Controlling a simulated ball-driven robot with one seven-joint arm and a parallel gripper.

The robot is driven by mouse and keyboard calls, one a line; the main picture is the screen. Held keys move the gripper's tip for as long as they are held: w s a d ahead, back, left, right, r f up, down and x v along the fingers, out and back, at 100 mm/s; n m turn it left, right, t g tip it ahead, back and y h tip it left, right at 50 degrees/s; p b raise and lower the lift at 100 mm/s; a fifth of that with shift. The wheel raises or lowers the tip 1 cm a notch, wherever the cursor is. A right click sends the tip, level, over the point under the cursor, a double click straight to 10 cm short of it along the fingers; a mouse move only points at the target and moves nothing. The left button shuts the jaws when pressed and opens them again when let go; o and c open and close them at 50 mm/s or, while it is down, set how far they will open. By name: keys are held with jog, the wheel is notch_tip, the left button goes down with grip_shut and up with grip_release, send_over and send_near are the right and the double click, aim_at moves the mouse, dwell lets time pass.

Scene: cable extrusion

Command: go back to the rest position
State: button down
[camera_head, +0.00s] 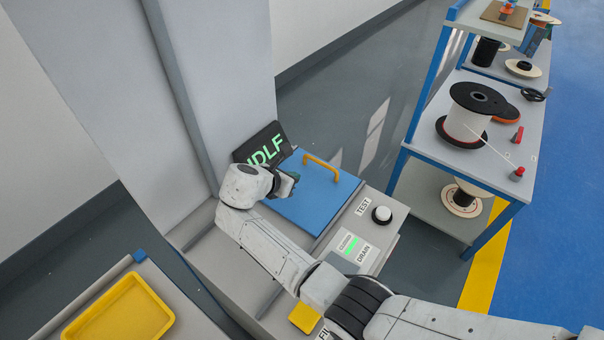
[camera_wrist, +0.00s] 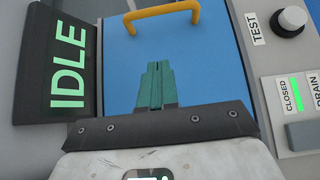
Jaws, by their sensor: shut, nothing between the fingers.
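My gripper (camera_wrist: 157,88) is shut with nothing between its green fingers. In the wrist view it points at the blue lid (camera_wrist: 195,65) of the machine, short of the yellow handle (camera_wrist: 161,13) and apart from it. In the head view my gripper (camera_head: 290,186) is over the left part of the blue lid (camera_head: 308,205), left of the yellow handle (camera_head: 321,165). My arm reaches in from the lower right and hides part of the machine. I cannot tell the exact height of the fingers above the lid.
A black display (camera_head: 262,146) reads IDLE behind the lid. A TEST knob (camera_head: 381,214) and a green CLOSED light (camera_head: 350,246) are on the right panel. A yellow tray (camera_head: 120,312) lies at lower left. A shelf with spools (camera_head: 462,122) stands at right. Grey floor (camera_head: 330,110) is clear between.

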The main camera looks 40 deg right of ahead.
aim_at(303, 221)
jog(key=shift+v, duration=1.4)
